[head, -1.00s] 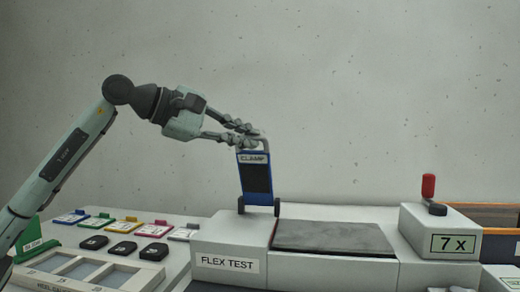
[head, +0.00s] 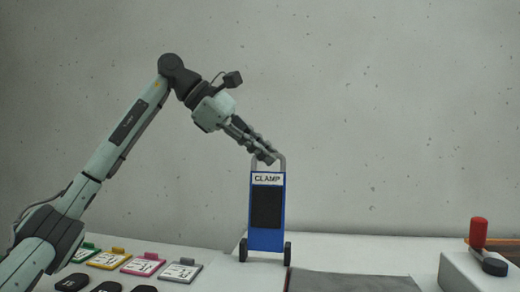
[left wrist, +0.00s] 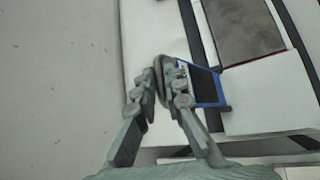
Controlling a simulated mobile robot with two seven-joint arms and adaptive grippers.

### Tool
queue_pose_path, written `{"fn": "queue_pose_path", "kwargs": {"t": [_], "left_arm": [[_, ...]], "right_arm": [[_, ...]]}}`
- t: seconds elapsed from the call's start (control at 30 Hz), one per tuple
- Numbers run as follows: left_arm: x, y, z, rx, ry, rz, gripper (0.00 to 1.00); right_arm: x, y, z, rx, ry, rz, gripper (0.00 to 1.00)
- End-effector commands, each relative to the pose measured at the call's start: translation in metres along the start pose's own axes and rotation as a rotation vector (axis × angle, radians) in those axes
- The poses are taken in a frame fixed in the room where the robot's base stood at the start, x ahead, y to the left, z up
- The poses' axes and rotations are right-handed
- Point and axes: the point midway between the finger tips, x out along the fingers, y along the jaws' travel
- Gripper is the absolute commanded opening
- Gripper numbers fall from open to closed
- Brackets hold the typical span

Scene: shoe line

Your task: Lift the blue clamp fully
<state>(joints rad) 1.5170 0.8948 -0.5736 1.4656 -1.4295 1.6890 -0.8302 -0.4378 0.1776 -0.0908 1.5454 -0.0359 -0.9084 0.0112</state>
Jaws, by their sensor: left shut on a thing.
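The blue clamp (head: 267,212) stands nearly upright, raised on its hinge at the back of the flex test machine, with a "CLAMP" label and a grey loop handle (head: 282,160) on top. My left gripper (head: 266,157) is shut on that handle. In the left wrist view the fingers (left wrist: 168,75) close around the handle, and the blue clamp (left wrist: 206,87) shows just right of them, partly hidden by a finger. My right gripper is in neither view.
The dark grey pad (head: 350,282) lies bare in front of the clamp. A red-knobbed lever (head: 479,232) stands on a box at the right. Several coloured tags (head: 142,264) and black pieces (head: 73,283) lie at the lower left. The wall behind is bare.

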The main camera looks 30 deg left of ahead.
Motion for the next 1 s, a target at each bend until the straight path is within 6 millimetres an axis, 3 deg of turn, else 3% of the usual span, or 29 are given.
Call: {"fn": "queue_pose_path", "kwargs": {"t": [0.6, 0.63, 0.8, 1.0], "left_arm": [[0.0006, 0.0099, -0.0047, -0.043, -0.001, -0.011, 0.00], [0.0005, 0.0099, -0.0048, -0.043, -0.001, -0.011, 0.11], [0.0014, 0.0092, -0.0050, -0.042, 0.000, -0.013, 0.31], [0.0022, 0.0078, -0.0048, -0.039, 0.001, -0.017, 0.31]], "right_arm": [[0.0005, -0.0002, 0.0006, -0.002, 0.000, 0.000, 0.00], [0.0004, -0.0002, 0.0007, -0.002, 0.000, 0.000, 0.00], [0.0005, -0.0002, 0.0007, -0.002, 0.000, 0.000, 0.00], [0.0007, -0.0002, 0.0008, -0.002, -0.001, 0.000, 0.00]]}}
